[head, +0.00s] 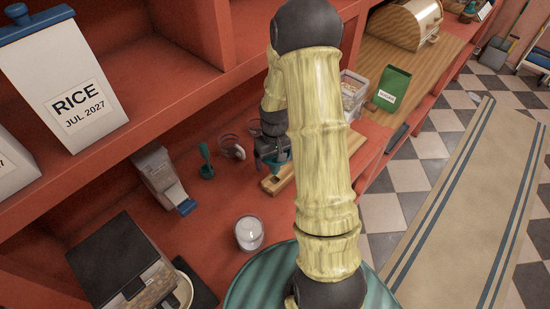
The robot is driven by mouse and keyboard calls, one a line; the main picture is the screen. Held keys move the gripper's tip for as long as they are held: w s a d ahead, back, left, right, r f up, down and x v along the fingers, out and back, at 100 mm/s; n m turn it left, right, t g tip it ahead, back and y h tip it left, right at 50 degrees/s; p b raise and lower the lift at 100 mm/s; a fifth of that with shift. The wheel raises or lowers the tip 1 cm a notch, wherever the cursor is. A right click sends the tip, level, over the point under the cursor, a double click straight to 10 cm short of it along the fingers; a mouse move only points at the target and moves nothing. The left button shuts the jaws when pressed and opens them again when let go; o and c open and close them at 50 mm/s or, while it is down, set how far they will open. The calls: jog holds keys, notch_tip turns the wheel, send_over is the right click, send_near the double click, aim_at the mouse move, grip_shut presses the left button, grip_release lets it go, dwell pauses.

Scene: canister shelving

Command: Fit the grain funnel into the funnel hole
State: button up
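My gripper (270,152) is dark grey and points down over the red counter, just above or at a wooden strip. A teal piece (283,157) shows at its fingers; it may be the grain funnel, but it is small and partly hidden. I cannot tell whether the fingers are closed on it. The wooden strip (268,186) lies on the counter below the gripper and has a dark hole (275,178) near its left end. My arm hides part of the strip. Another small teal thing (207,170) with an upright stem stands left of the strip.
A clear measuring cup (230,147) is left of the gripper. A jar with a white top (249,233) and a pale dispenser (160,177) stand nearby. A rice canister (70,85) is on the upper shelf. A green packet (391,89) and clear tub (353,92) stand behind my arm.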

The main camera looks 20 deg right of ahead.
aim_at(275, 172)
jog(key=shift+f+b, duration=1.05)
jog(key=shift+f, duration=0.6)
jog(key=shift+w, duration=0.1)
jog(key=shift+d, duration=0.15)
jog(key=shift+s+a+f, duration=0.1)
jog(key=shift+s+a, duration=0.1)
jog(key=shift+a, duration=0.25)
jog(key=shift+d, duration=0.15)
jog(key=shift+w+d+f+b, duration=0.15)
jog(key=shift+f+b, duration=0.2)
jog(key=shift+f, duration=0.2)
jog(key=shift+f+b, duration=0.7)
jog(key=shift+f, duration=0.4)
dwell(2.0)
